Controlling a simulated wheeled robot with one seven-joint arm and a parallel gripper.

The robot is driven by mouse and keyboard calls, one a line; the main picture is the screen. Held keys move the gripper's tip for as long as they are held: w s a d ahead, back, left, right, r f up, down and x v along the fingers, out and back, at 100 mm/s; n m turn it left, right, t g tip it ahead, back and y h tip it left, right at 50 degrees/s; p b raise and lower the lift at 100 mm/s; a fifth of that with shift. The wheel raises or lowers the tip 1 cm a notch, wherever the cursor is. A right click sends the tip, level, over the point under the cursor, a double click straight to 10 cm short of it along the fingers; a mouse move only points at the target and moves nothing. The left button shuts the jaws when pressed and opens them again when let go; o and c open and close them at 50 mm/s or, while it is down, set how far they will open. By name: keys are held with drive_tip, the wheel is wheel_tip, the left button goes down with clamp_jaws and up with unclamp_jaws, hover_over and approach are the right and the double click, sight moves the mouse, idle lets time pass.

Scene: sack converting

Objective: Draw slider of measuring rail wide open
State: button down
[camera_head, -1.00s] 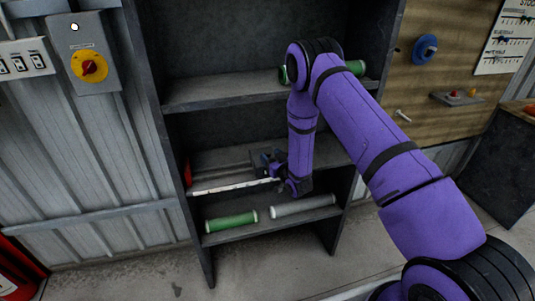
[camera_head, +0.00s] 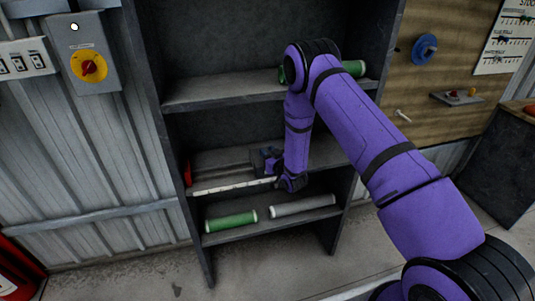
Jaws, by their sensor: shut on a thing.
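The measuring rail (camera_head: 232,185) is a pale strip along the front of the middle shelf, with a red piece (camera_head: 187,173) at its left end. My gripper (camera_head: 273,170) is at the right part of the rail, shut on what appears to be the slider. The slider is mostly hidden by the gripper and my purple arm, so its exact place on the rail is hard to tell. The rail's right end is also hidden behind my arm.
A green roll (camera_head: 231,222) and a grey roll (camera_head: 302,206) lie on the shelf below. Another green roll (camera_head: 355,68) lies on the upper shelf, partly behind my arm. The dark uprights of the shelf unit (camera_head: 163,120) stand close on the left.

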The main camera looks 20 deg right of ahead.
drive_tip(key=d, duration=2.1)
drive_tip(key=c, duration=0.8)
unclamp_jaws()
drive_tip(key=shift+d, duration=0.1)
drive_tip(key=shift+s, duration=0.1)
drive_tip(key=v, duration=1)
drive_tip(key=shift+s, duration=0.3)
